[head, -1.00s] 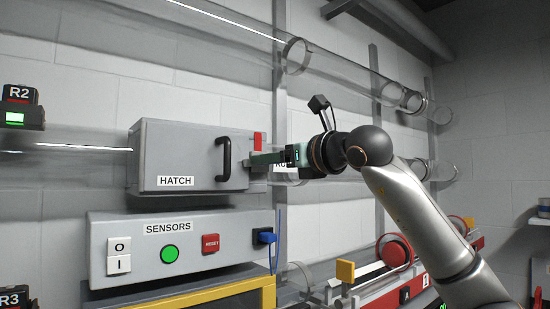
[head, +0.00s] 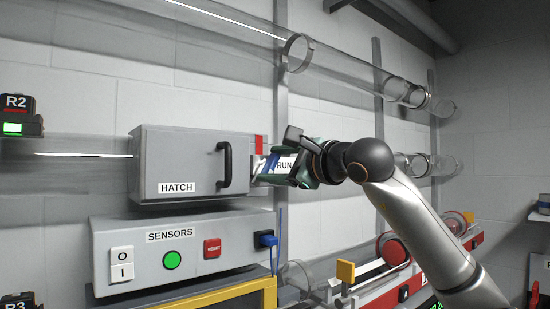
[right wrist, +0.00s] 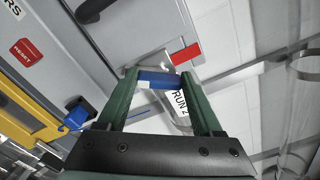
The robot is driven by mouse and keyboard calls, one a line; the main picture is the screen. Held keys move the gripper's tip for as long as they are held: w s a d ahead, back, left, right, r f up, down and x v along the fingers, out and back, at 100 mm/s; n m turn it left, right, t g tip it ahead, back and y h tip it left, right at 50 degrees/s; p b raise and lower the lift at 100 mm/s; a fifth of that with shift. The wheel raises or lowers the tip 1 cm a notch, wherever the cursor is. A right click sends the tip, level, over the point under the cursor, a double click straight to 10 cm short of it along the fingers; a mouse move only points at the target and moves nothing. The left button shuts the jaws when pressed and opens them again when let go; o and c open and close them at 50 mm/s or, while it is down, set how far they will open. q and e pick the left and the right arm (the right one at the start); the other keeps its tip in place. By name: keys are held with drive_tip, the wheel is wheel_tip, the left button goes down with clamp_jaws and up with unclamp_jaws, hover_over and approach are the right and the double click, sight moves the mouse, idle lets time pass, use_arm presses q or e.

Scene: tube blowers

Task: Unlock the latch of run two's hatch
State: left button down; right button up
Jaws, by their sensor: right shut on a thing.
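The grey box marked HATCH (head: 188,160) has a black pull handle (head: 226,165), and its door looks closed. At its right edge is a red piece (head: 258,144), which also shows in the right wrist view (right wrist: 186,53). My right gripper (head: 265,167) is at that edge, just below the red piece. In the right wrist view, its green fingers are shut on a blue latch grip (right wrist: 160,80), which spans the gap between them. A grey metal part joins the box side there. My left gripper is out of view.
The SENSORS box (head: 185,250) with a green button, a red RESET button and a blue plug (head: 265,239) stands below the hatch. A RUN 2 label (right wrist: 181,105) shows beyond the fingers. Clear tubes run along the wall above and behind my arm.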

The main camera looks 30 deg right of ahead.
drive_tip(key=n+p, duration=0.1)
drive_tip(key=n, duration=0.2)
drive_tip(key=shift+n, duration=0.3)
drive_tip(key=shift+f+n, duration=0.1)
drive_tip(key=shift+n, duration=1.3)
drive_tip(key=shift+p, duration=0.3)
drive_tip(key=o, duration=1.4)
drive_tip(key=shift+c, duration=0.2)
drive_tip(key=s+b, duration=0.3)
drive_tip(key=s, duration=0.9)
drive_tip(key=shift+s+d, duration=0.3)
drive_tip(key=shift+d, duration=0.15)
